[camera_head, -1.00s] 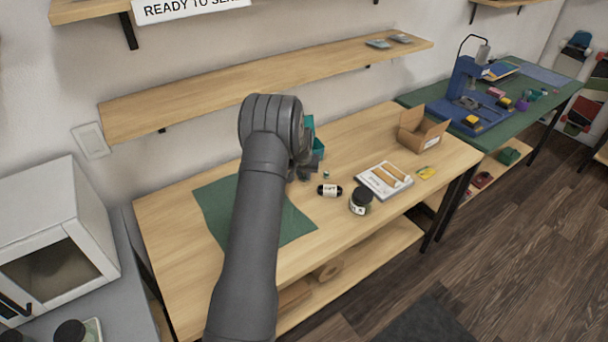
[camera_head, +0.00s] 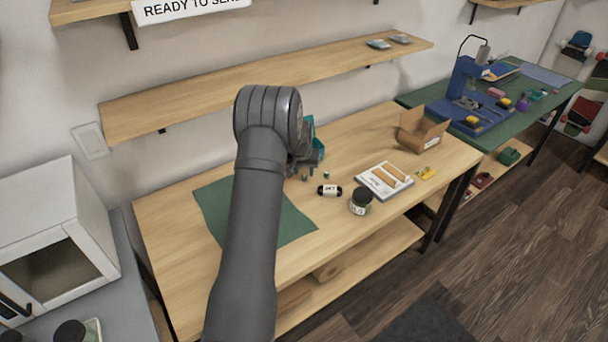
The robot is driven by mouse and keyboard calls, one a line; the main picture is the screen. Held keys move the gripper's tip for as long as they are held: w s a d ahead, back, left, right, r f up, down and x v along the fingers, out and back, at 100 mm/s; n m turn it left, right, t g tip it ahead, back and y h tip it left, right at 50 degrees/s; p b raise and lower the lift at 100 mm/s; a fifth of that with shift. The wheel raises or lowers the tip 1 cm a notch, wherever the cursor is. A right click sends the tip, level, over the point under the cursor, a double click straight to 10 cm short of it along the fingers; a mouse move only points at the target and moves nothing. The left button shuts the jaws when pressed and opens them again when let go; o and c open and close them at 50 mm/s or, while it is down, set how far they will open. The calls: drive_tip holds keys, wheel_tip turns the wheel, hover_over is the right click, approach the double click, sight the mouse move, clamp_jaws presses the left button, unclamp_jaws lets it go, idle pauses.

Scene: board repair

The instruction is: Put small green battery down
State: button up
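My gripper (camera_head: 308,163) is small and partly hidden behind my arm, over the back middle of the wooden workbench (camera_head: 365,150). I cannot make out whether its fingers are open or shut. A small green battery-like piece (camera_head: 305,177) shows just below the gripper, seemingly on the bench top and apart from the fingers. A second small green piece (camera_head: 326,174) stands a little to the right of it. Both are too small to see in detail.
A black-and-white cylinder (camera_head: 329,190), a dark-lidded jar (camera_head: 361,201), a white tray (camera_head: 370,186) and an open cardboard box (camera_head: 421,132) stand to the right. A teal container (camera_head: 320,147) is behind the gripper. A green mat (camera_head: 213,200) lies left, partly behind my arm.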

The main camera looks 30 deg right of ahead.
sight(304, 177)
drive_tip(key=v, duration=0.8)
drive_tip(key=shift+r, duration=0.35)
drive_tip(key=shift+f, duration=0.1)
drive_tip(key=x, duration=1.1)
drive_tip(key=shift+f, duration=0.35)
drive_tip(key=shift+w+d+r, duration=0.1)
drive_tip(key=shift+r, duration=1.85)
drive_tip(key=shift+f, duration=0.1)
